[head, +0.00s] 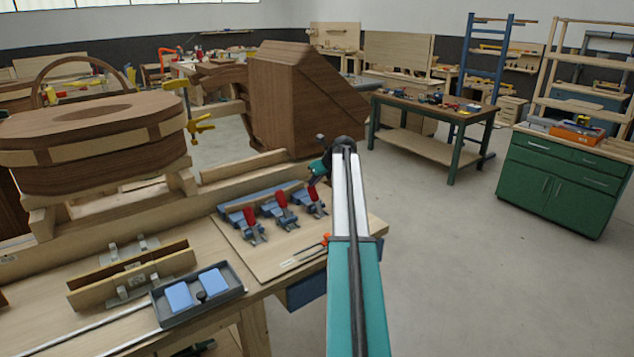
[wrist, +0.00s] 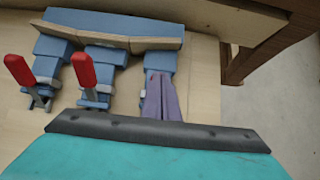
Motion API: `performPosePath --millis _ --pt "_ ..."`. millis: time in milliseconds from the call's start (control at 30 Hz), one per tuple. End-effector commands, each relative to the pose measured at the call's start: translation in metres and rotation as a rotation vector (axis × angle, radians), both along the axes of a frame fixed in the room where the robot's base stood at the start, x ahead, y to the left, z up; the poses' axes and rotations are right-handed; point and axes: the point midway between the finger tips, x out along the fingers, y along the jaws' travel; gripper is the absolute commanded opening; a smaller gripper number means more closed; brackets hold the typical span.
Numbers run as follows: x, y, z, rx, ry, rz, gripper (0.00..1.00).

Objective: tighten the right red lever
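Three blue clamps with red levers stand in a row on a wooden board. The right red lever (head: 314,194) is at the right end, nearest my arm. The middle red lever (head: 282,204) and left red lever (head: 249,221) stand beside it. In the wrist view, the middle lever (wrist: 83,69) and left lever (wrist: 19,72) stand tilted up. My gripper (head: 319,170) is just above the right lever in the head view. Its purplish fingers (wrist: 160,98) lie close together over the right clamp in the wrist view and mostly hide that lever. Any grip on it is unclear.
A grey tray with blue blocks (head: 245,287) and a wooden jig (head: 130,275) lie on the bench to the left. A large wooden chair form (head: 295,100) stands behind. Open floor (head: 450,250) lies to the right.

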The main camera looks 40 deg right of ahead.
Motion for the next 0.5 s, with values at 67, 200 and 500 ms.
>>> performPosePath --millis 67,200,500 --pt "0.0102 0.0015 -0.0013 0.0 -0.012 0.001 0.0" --pt "0.0122 0.0024 -0.0022 0.001 -0.013 0.003 0.0" --pt "0.013 0.0025 -0.0035 0.003 -0.014 0.004 0.0"
